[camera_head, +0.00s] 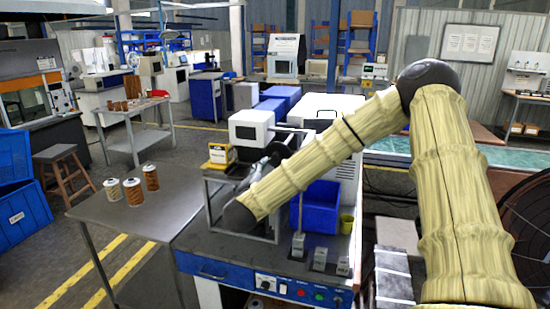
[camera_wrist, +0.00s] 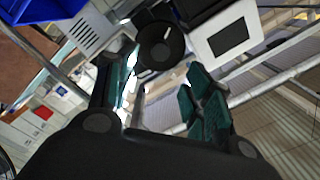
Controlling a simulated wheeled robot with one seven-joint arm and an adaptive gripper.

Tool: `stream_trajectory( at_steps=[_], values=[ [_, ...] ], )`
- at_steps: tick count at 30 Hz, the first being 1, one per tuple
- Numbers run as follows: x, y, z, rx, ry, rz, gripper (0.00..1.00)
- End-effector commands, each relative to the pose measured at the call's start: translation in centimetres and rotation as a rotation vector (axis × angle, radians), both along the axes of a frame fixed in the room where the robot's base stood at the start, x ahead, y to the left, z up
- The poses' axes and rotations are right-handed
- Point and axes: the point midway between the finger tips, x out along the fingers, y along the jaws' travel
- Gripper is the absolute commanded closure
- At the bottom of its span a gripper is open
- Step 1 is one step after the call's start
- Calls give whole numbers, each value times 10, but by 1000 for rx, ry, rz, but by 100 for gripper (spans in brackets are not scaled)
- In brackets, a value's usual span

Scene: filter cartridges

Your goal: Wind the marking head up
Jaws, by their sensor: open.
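The marking head appears as a white box with a dark screen (camera_head: 252,125) above the machine bench. In the wrist view the white housing (camera_wrist: 226,38) is at the upper right, beside a round black knob (camera_wrist: 160,46) with a light mark on it. My gripper (camera_wrist: 160,88) is open, its green-padded fingers apart, with the knob beyond and between the fingertips. I see no contact with the knob. In the head view my gripper (camera_head: 270,157) is just below the white box, partly hidden by my arm.
A yellow device (camera_head: 220,155) stands left of my gripper on a metal frame. Several filter cartridges (camera_head: 151,178) stand on the grey side table (camera_head: 125,215). A blue bin (camera_head: 318,208) is behind my forearm. Switches and buttons (camera_head: 300,292) line the bench front.

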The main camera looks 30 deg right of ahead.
Motion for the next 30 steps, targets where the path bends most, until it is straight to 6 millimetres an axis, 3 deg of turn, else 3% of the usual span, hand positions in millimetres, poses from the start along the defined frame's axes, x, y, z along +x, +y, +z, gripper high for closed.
stream_trajectory(
  at_steps=[18,30],
  values=[
    [56,-63,3,0,-1,-4,49],
    [72,-79,0,0,0,-1,49]
  ],
)
